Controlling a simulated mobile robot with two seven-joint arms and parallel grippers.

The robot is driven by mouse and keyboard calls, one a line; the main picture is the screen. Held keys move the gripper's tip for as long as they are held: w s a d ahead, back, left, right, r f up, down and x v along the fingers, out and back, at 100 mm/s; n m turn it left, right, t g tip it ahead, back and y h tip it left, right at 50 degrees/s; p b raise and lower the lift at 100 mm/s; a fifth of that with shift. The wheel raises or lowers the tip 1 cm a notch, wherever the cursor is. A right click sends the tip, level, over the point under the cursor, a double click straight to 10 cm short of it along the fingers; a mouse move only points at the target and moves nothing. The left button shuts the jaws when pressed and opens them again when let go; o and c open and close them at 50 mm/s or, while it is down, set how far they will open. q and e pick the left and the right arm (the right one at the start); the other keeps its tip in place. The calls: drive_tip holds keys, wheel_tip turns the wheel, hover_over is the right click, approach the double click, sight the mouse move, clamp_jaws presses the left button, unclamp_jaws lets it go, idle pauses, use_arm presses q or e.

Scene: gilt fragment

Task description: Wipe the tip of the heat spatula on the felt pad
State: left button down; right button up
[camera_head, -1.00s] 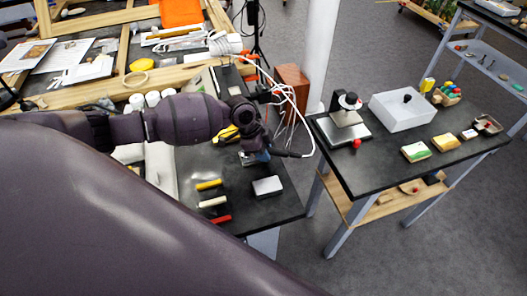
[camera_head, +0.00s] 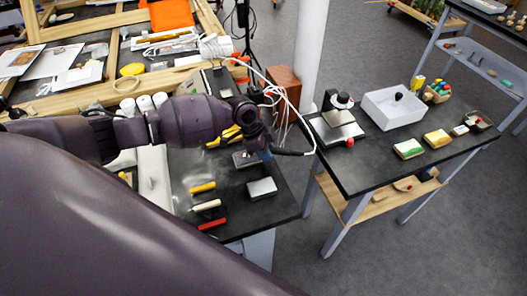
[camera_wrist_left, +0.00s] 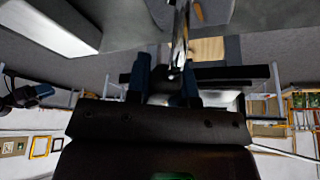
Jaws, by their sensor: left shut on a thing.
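My left gripper (camera_head: 264,148) is over the dark bench, its fingers mostly hidden behind its wrist. It is shut on the heat spatula, whose black handle (camera_head: 292,153) sticks out to the right and joins a white cable. In the left wrist view the blue fingertips (camera_wrist_left: 166,84) are around a dark bar, with a shiny metal piece beyond. I cannot make out the spatula tip. A pale grey pad in a dark frame (camera_head: 262,188), which looks like the felt pad, lies on the bench just below the gripper, apart from it. My right gripper is not in view.
A small grey metal stand (camera_head: 243,159) is left of the gripper. Yellow, cream and red-handled tools (camera_head: 207,205) lie left of the pad. A side table on the right holds an instrument (camera_head: 338,120), a white box (camera_head: 394,106) and small blocks. The loose cable loops near the gripper.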

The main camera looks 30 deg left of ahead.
use_arm(q)
drive_tip(key=shift+w+d, duration=0.35)
drive_tip(key=shift+r, duration=0.1)
drive_tip(key=shift+r, duration=2.4)
